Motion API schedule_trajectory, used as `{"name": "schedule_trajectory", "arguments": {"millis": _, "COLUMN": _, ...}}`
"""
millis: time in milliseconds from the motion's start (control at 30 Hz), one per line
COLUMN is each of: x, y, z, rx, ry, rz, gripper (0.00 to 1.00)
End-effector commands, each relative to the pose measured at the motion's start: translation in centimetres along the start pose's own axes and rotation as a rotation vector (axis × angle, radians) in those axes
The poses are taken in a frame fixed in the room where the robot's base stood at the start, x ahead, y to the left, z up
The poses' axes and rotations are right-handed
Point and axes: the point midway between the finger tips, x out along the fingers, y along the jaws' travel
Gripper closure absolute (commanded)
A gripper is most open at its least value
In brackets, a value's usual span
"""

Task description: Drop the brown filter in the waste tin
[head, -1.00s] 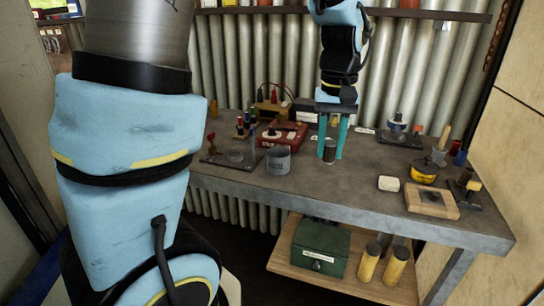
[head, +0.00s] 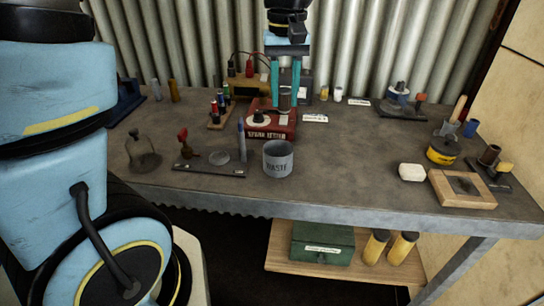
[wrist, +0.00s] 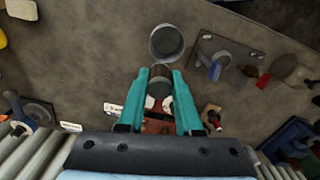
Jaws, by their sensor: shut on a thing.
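My gripper (head: 285,104) points down over the red meter, with its two teal fingers closed on a small dark cylinder that I take to be the brown filter. In the wrist view the filter (wrist: 160,73) sits between the fingertips; its colour is hard to make out. The waste tin (head: 278,160) is a grey, open-topped can marked WASTE, standing upright near the bench's front edge. In the head view it is in front of and below my gripper. In the wrist view the tin (wrist: 167,43) is just beyond the fingertips, apart from the filter.
The red meter (head: 268,131) stands behind the tin. A dark plate with small parts (head: 210,169) is left of it, and a glass dome (head: 141,155) farther left. Bench between is clear.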

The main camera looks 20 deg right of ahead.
Motion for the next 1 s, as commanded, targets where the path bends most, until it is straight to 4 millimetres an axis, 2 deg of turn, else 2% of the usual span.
{"name": "schedule_trajectory", "arguments": {"millis": 400, "x": 4.9, "y": 0.0, "z": 0.0, "rx": 0.0, "ry": -0.001, "rz": 0.0, "gripper": 1.0}}
{"name": "schedule_trajectory", "arguments": {"millis": 800, "x": 5.4, "y": 0.0, "z": 0.0, "rx": 0.0, "ry": 0.0, "rz": 0.0, "gripper": 1.0}}
{"name": "schedule_trajectory", "arguments": {"millis": 833, "x": 5.4, "y": 0.0, "z": 0.0, "rx": 0.0, "ry": 0.0, "rz": 0.0, "gripper": 0.63}}
{"name": "schedule_trajectory", "arguments": {"millis": 1000, "x": 5.4, "y": 0.0, "z": 0.0, "rx": 0.0, "ry": 0.0, "rz": 0.0, "gripper": 0.44}}
